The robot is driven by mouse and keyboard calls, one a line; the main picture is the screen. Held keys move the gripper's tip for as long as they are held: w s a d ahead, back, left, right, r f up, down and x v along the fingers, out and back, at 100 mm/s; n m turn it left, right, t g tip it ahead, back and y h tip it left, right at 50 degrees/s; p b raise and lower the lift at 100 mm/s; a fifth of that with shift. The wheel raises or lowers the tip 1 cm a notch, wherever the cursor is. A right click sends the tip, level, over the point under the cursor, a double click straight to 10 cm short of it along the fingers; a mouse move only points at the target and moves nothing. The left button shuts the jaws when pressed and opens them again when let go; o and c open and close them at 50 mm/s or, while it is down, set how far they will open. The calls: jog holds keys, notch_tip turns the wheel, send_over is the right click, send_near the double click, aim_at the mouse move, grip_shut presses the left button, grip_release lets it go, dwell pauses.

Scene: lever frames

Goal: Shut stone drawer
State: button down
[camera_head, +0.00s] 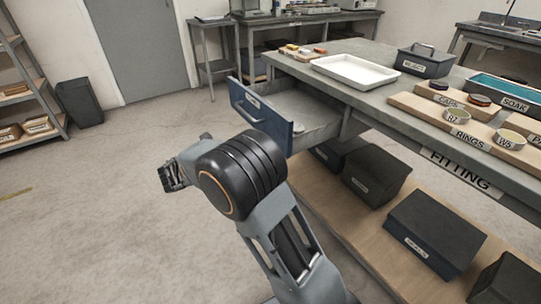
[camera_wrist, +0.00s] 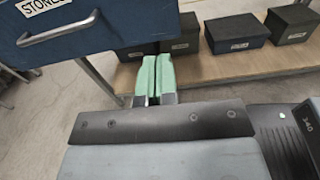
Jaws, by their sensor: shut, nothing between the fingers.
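The stone drawer (camera_head: 262,112) has a blue front and stands pulled well out from the worktable in the head view. In the wrist view its front (camera_wrist: 120,28), labelled STONES, fills the upper left, with a metal bar handle (camera_wrist: 60,29). A small pale thing (camera_head: 298,127) lies inside the drawer. My gripper (camera_head: 172,177) is left of and nearer than the drawer front in the head view. Its green-tipped fingers (camera_wrist: 157,74) are together and empty, just below the drawer front in the wrist picture. They do not hold the handle; contact with the front cannot be told.
The worktable (camera_head: 372,100) carries a white tray (camera_head: 355,70), a reject box (camera_head: 425,62) and labelled ring boards. Dark boxes (camera_head: 375,177) stand on the wooden lower shelf (camera_head: 330,212). The floor left of the drawer is clear; a bin (camera_head: 80,102) and shelving stand farther off.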

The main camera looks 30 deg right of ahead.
jog(key=b, duration=0.5)
send_near(281, 138)
jog(key=d, duration=0.5)
jog(key=shift+w+d+f, duration=0.3)
jog(key=shift+d+f, duration=0.05)
jog(key=shift+d, duration=0.05)
jog(key=shift+w+d+r, duration=0.1)
jog(key=shift+w+d, duration=0.05)
jog(key=shift+d, duration=0.65)
jog(key=shift+d, duration=0.1)
